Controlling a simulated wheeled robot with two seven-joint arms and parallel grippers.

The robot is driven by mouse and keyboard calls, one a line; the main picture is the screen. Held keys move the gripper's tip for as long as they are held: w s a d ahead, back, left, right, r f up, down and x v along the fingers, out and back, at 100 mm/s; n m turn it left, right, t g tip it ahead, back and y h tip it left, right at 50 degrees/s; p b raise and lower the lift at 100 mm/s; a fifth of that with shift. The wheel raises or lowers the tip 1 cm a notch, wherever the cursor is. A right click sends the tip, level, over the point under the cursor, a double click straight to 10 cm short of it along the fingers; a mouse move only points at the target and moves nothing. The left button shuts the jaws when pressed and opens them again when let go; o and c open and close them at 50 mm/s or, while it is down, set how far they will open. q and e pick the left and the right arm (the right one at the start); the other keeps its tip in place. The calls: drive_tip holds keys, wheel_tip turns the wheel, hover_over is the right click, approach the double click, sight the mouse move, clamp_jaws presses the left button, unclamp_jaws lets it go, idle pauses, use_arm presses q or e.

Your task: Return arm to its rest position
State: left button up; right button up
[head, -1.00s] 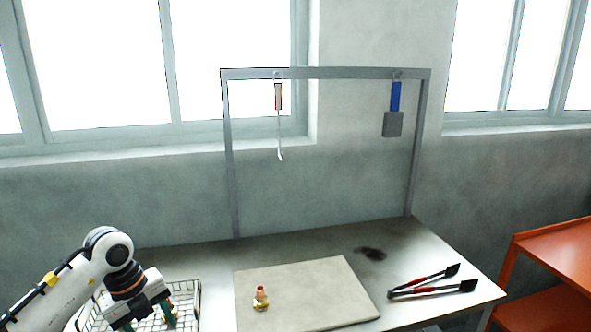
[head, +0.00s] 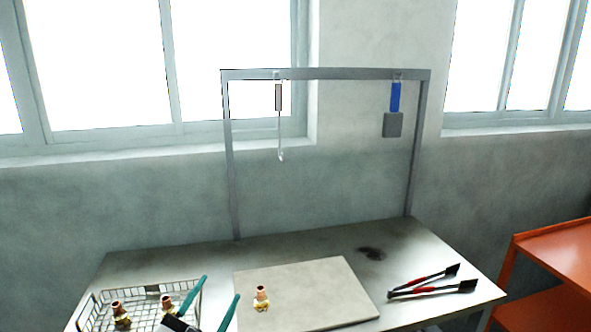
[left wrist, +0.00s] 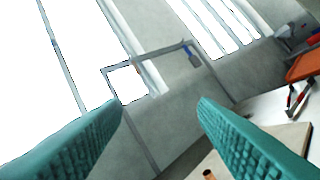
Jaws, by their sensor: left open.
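My left gripper (head: 212,298) shows at the bottom of the head view, with its two teal fingers apart and nothing between them. It is in front of the table's near side, between the wire basket and the board. In the left wrist view the teal fingers (left wrist: 160,140) are spread wide, with the wall and metal frame beyond them. The rest of the left arm is out of the head view. My right gripper is not in view.
A wire basket (head: 97,297) holds copper-and-brass fittings (head: 120,314). Another fitting (head: 261,298) stands on the beige board (head: 320,285). Red-handled tools (head: 430,283) lie at right. A metal frame (head: 330,73) carries hanging tools. An orange cart (head: 555,250) stands at right.

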use_arm(q)
drive_tip(key=s+a+f+n+g+y, duration=0.3)
drive_tip(key=a+f+n+y, duration=0.15)
drive_tip(key=f, duration=0.25)
drive_tip(key=s+a+f+n+g+y, duration=0.4)
drive_tip(key=f+y, duration=0.1)
drive_tip(key=f, duration=0.3)
drive_tip(key=s+d+f+g+h, duration=0.1)
drive_tip(key=s+f+g, duration=0.4)
drive_tip(key=s, duration=0.4)
drive_tip(key=s+d+f+g+h, duration=0.1)
drive_tip(key=s+f+g, duration=0.45)
drive_tip(key=s, duration=0.45)
wheel_tip(320, 180, down, 26)
drive_tip(key=g, duration=0.1)
drive_tip(key=s+a+f+g, duration=0.1)
drive_tip(key=s+a+f, duration=0.2)
drive_tip(key=s+f, duration=1.3)
drive_tip(key=shift+s+f, duration=0.35)
drive_tip(key=shift+s, duration=0.25)
